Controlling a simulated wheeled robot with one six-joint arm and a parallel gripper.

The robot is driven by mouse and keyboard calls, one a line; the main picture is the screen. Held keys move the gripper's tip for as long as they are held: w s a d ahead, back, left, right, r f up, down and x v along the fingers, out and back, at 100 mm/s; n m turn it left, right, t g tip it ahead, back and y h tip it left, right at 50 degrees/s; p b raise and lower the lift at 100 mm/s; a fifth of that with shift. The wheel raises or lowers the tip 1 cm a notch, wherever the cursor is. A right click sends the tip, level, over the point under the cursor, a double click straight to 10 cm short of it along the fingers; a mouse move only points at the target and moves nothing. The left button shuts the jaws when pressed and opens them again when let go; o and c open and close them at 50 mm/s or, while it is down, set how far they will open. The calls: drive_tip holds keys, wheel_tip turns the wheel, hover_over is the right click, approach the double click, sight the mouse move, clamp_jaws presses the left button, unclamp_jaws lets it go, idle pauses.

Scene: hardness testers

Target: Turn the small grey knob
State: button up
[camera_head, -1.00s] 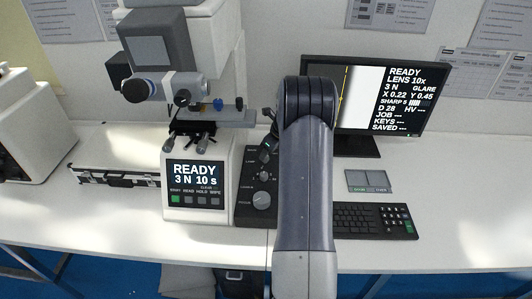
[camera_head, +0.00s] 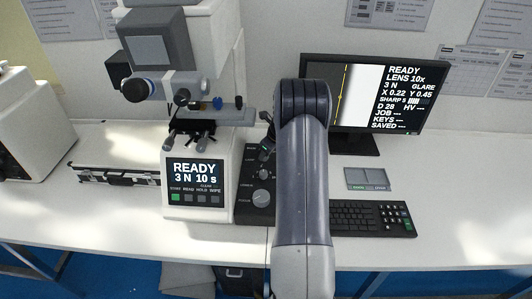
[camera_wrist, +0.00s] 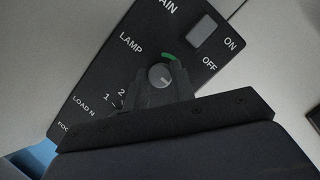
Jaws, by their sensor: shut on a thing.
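The small grey knob (camera_wrist: 161,75) sits on the dark control panel beside the word LAMP, with a green arc along its upper edge. The dark fingers of my gripper (camera_wrist: 160,82) are shut around it in the wrist view, one on each side. Its round top with a light mark shows between the fingertips. In the head view my gripper (camera_head: 267,148) is at the upper part of the control panel (camera_head: 249,213), and my arm covers the panel's right side. The lamp knob is hard to make out there.
Below are a smaller knob (camera_head: 264,175) and a large focus knob (camera_head: 261,198). An ON/OFF rocker switch (camera_wrist: 202,33) is close by. The tester (camera_head: 197,150) stands left, the monitor (camera_head: 385,100) and keyboard (camera_head: 372,218) right. The bench front is clear.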

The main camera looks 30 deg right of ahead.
drive_tip(key=shift+c, duration=1.1)
drive_tip(key=n+y+b, duration=0.1)
drive_tip(key=n, duration=0.2)
drive_tip(key=shift+d+n+g, duration=0.15)
drive_tip(key=shift+n+g, duration=0.15)
drive_tip(key=shift+n, duration=0.1)
drive_tip(key=n, duration=0.2)
drive_tip(key=n+g+y, duration=0.1)
drive_tip(key=n, duration=0.1)
drive_tip(key=shift+w+n+g, duration=0.15)
drive_tip(key=shift+n+g, duration=0.15)
drive_tip(key=n, duration=0.2)
drive_tip(key=n+g, duration=0.1)
drive_tip(key=n, duration=0.1)
drive_tip(key=shift+w+g+y, duration=0.15)
drive_tip(key=shift+g+y, duration=0.15)
drive_tip(key=shift+y, duration=0.1)
drive_tip(key=shift+n+g, duration=0.9)
drive_tip(key=shift+n, duration=1.6)
